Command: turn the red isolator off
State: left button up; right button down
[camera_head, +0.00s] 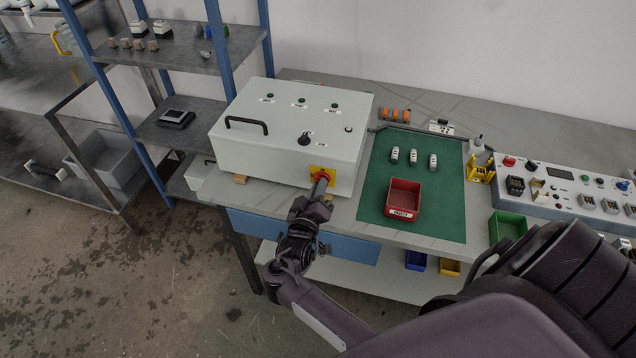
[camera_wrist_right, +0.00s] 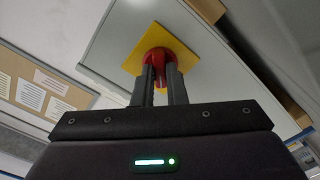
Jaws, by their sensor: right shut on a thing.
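The red isolator (camera_head: 321,178) is a red rotary knob on a yellow square plate on the front face of the light grey cabinet (camera_head: 262,165). In the right wrist view the red knob (camera_wrist_right: 158,60) shows ahead on its yellow plate (camera_wrist_right: 184,66). The plate looks tilted in that view. My right gripper (camera_head: 321,181) is at the knob, its two fingers (camera_wrist_right: 160,82) shut on the knob's handle. The fingers hide part of the handle, so its exact angle is hard to tell. My left gripper is not in view.
A red bin (camera_head: 404,196) and several small white parts sit on the green mat (camera_head: 440,215) right of the cabinet. A control console (camera_head: 560,187) stands at the right. A shelf rack (camera_head: 180,50) stands at the left. The cabinet has a black handle (camera_head: 246,124) on top.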

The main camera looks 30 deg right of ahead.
jog(key=n, duration=0.1)
jog(key=n+p, duration=0.1)
jog(key=n, duration=0.1)
jog(key=n+p, duration=0.1)
jog(key=shift+d+r+n, duration=0.1)
jog(key=shift+r+n, duration=0.15)
jog(key=shift+n, duration=0.05)
jog(key=shift+w+n+p, duration=0.1)
jog(key=shift+n+p, duration=1.05)
jog(key=shift+n, duration=1.15)
jog(key=c, duration=1.5)
grip_release()
jog(key=shift+f, duration=0.2)
jog(key=shift+o, duration=0.2)
